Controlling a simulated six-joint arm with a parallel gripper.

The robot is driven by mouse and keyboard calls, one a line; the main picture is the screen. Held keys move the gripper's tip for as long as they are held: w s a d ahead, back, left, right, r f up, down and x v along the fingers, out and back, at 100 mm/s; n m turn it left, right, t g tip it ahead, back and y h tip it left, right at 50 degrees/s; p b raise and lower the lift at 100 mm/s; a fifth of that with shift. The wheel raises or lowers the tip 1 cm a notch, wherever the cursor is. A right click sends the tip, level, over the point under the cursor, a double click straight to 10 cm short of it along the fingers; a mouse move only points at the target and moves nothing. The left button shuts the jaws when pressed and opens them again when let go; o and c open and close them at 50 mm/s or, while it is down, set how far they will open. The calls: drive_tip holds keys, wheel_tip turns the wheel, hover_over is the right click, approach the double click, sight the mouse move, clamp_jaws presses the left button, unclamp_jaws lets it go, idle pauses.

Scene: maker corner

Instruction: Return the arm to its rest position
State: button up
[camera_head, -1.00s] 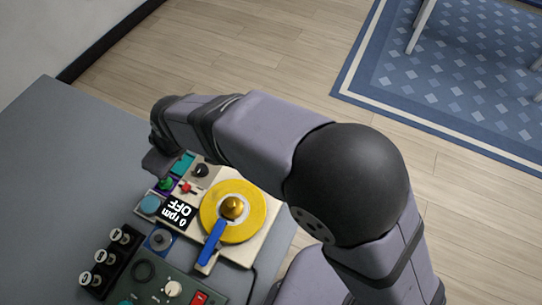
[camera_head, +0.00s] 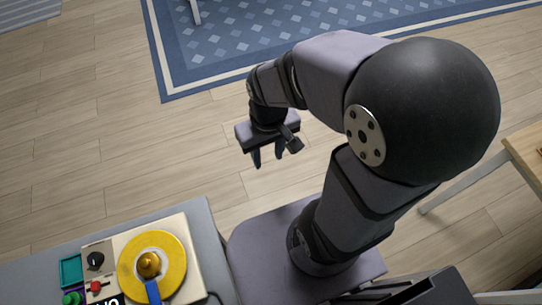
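My arm is raised and bent, with its wrist out beyond the grey table (camera_head: 205,232). My gripper (camera_head: 268,158) hangs fingers down over bare floor, apart from everything. Its two dark fingers show a gap between them with nothing in it. The turntable-like device (camera_head: 190,228) with a yellow disc (camera_head: 172,254), a brass-coloured centre knob (camera_head: 149,264) and a blue arm (camera_head: 153,291) sits on the table at the lower left. Its display is mostly cut off by the frame's lower edge.
A black knob (camera_head: 95,260), a red switch (camera_head: 96,286), a green button (camera_head: 72,298) and a teal tray (camera_head: 70,270) are beside the disc. A wooden table (camera_head: 528,145) stands at the right edge. Wooden floor (camera_head: 120,150) and a blue rug (camera_head: 240,45) lie beyond.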

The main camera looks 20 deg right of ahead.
drive_tip(key=shift+s+d+f+m, duration=0.15)
drive_tip(key=shift+s+d+m, duration=0.35)
drive_tip(key=shift+s+d, duration=0.4)
drive_tip(key=shift+w, duration=0.1)
wheel_tip(320, 180, up, 3)
drive_tip(key=p, duration=0.2)
drive_tip(key=shift+f+p, duration=0.2)
drive_tip(key=shift+p, duration=0.15)
idle(0.4)
drive_tip(key=shift+o, duration=0.8)
